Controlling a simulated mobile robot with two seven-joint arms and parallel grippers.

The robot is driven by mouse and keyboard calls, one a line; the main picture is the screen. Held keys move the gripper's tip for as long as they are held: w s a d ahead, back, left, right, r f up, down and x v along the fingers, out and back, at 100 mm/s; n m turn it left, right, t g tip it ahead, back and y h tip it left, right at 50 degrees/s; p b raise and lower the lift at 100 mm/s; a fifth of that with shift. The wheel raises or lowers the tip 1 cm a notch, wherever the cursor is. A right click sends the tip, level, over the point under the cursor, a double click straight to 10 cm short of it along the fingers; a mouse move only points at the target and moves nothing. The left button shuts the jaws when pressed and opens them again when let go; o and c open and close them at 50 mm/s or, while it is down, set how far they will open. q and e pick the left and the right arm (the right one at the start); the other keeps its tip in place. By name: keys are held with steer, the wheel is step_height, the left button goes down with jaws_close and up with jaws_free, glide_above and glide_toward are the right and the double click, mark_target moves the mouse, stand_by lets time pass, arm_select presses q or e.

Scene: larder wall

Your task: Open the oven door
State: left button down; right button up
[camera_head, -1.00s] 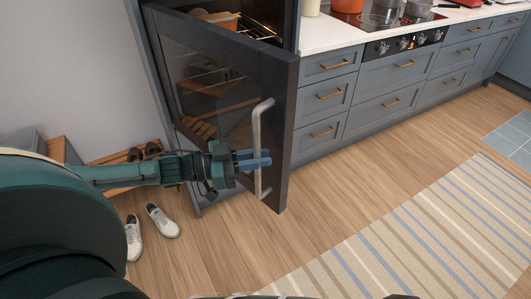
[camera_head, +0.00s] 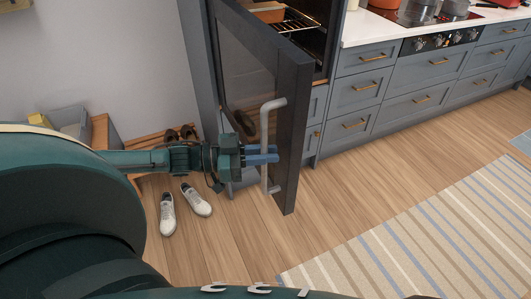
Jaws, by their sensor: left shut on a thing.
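The oven door (camera_head: 293,120) is dark with a glass pane and stands wide open, swung out from the tall oven cabinet. Its grey bar handle (camera_head: 265,125) runs upright along the outer face near the free edge. My left gripper (camera_head: 262,154) is shut on the handle, its blue fingers across the bar's lower half. The oven inside (camera_head: 310,38) shows in part past the door, with a wire rack and a brownish dish at the top. The rest of the oven is hidden behind the door. My right gripper is not in view.
Blue-grey drawers (camera_head: 355,90) with brass handles run to the right under a white counter with a hob (camera_head: 420,12). White shoes (camera_head: 182,207) lie on the floor below my left arm. A low wooden rack (camera_head: 160,145) stands by the wall. A striped rug (camera_head: 430,240) covers the floor at right.

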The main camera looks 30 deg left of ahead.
arm_select(q)
steer(key=shift+s+r, duration=0.1)
stand_by(0.4)
steer(key=c, duration=1.5)
jaws_free()
steer(key=shift+o, duration=0.2)
steer(key=shift+a, duration=0.15)
steer(key=v, duration=1.3)
steer(key=shift+p, duration=0.3)
